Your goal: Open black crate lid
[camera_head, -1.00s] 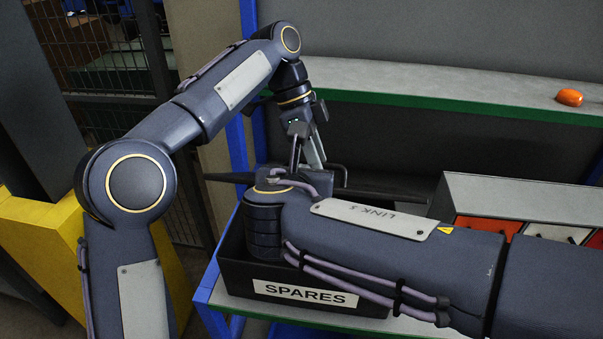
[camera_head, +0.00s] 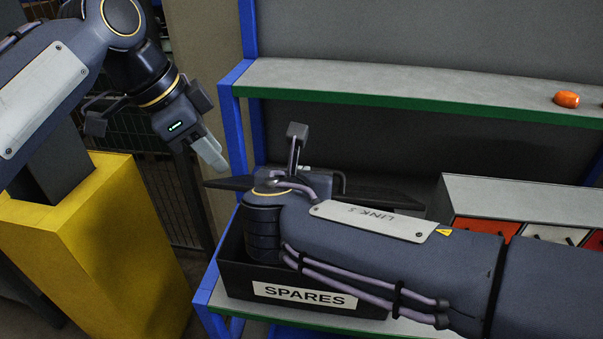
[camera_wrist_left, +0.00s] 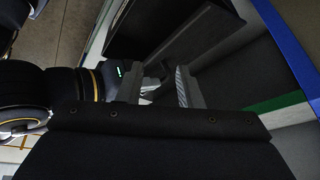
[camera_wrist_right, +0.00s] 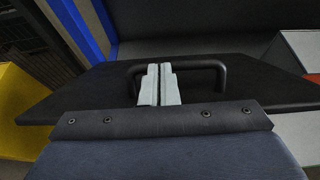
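The black crate (camera_head: 235,277) with a white SPARES label stands on the bench, its front low in the head view. Its flat black lid (camera_head: 385,197) shows behind my right arm, which hides much of it; the lid appears to sit above the crate's front rim. In the right wrist view, the lid (camera_wrist_right: 100,90) carries a black handle (camera_wrist_right: 213,65). My right gripper (camera_wrist_right: 159,84) is shut at this handle, its pale fingers together across the bar. My left gripper (camera_head: 212,155) is empty, left of the lid's left end; its fingers stand apart in the left wrist view (camera_wrist_left: 160,87).
A grey shelf (camera_head: 400,88) with a green edge runs above the bench. An orange object (camera_head: 567,99) lies on it. A grey cabinet with red and white drawers (camera_head: 520,200) stands right of the crate. Blue posts (camera_head: 236,135) and a yellow block (camera_head: 95,260) are at left.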

